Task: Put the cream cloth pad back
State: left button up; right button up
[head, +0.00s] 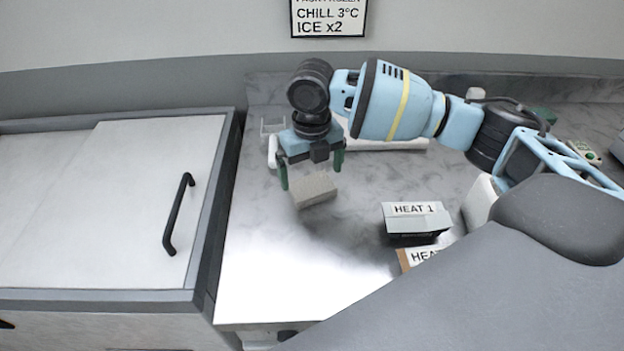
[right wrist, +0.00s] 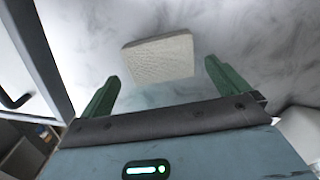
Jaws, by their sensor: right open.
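The cream cloth pad (head: 314,190) is a small flat block on the marble counter, near the counter's left part. In the right wrist view the pad (right wrist: 158,57) lies just beyond the fingertips, roughly between their lines. My right gripper (head: 311,172) points down over the pad with its green fingers apart. In the right wrist view the same gripper (right wrist: 161,78) is open and nothing is between its fingers. I cannot tell the exact height of the fingertips above the pad. My left gripper is not in view.
A grey box labelled HEAT 1 (head: 416,222) stands right of the pad, with a second labelled box (head: 420,256) in front of it, partly hidden. A white lidded unit with a black handle (head: 178,214) stands at left. The marble counter (head: 270,270) is clear in front of the pad.

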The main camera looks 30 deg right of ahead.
aim_at(311, 185)
notch_tip(311, 185, up, 8)
jog(key=shift+r, duration=0.15)
dwell(0.6)
